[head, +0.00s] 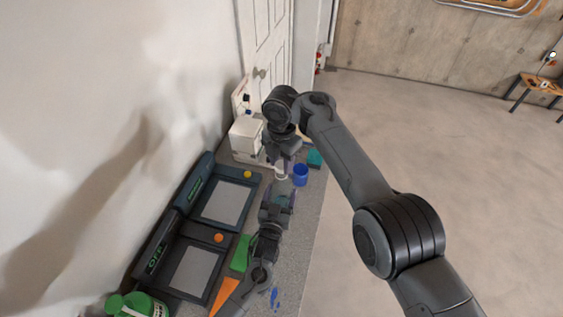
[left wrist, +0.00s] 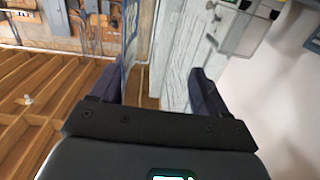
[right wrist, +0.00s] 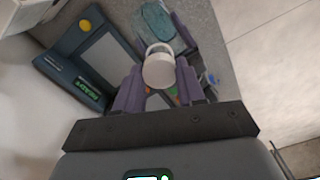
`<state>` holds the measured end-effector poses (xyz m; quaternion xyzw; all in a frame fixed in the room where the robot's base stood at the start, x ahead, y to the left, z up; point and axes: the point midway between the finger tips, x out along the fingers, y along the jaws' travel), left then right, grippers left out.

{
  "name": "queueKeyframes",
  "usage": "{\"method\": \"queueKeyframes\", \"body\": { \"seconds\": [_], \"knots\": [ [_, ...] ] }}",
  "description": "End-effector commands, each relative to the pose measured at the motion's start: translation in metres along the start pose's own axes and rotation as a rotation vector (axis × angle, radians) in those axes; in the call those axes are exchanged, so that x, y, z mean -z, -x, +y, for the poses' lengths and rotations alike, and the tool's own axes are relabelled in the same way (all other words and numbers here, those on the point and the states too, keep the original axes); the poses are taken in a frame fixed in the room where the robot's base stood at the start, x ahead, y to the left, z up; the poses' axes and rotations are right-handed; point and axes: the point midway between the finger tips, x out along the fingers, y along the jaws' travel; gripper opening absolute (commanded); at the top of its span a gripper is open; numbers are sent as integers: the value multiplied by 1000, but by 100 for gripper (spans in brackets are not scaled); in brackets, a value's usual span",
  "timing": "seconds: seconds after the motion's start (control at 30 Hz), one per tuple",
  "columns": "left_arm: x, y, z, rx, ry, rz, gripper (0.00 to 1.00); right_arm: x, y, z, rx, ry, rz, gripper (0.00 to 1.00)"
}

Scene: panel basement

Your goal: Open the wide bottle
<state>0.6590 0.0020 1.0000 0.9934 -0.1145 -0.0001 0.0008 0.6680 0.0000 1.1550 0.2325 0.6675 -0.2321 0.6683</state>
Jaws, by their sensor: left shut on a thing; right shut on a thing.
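The wide bottle shows as a white round top (head: 281,174) over the grey counter, between my two grippers. In the right wrist view its white cap (right wrist: 158,72) sits between the purple fingers, with a white ring beside it. My right gripper (head: 282,163) comes down from above and is shut on the cap. My left gripper (head: 279,191) reaches in from the front, low over the counter, and is shut on the bottle's body, which its fingers mostly hide. In the left wrist view the left fingers (left wrist: 155,90) stand apart. I cannot tell whether cap and body are separated.
A white box (head: 246,135) stands behind.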

Motion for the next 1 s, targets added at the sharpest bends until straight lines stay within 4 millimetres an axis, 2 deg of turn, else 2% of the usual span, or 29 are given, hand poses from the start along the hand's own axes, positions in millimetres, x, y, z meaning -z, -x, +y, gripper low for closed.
{"method": "queueKeyframes", "body": {
  "seconds": [0.37,0.73,1.0],
  "knots": [
    [-1,0,0,0,0,-1,0,0,3,0,0,0,0,2],
    [-1,0,0,0,0,-1,0,0,37,0,-1,0,0,2],
    [-1,0,0,0,0,-1,0,0,40,0,0,0,0,2]
  ]
}}
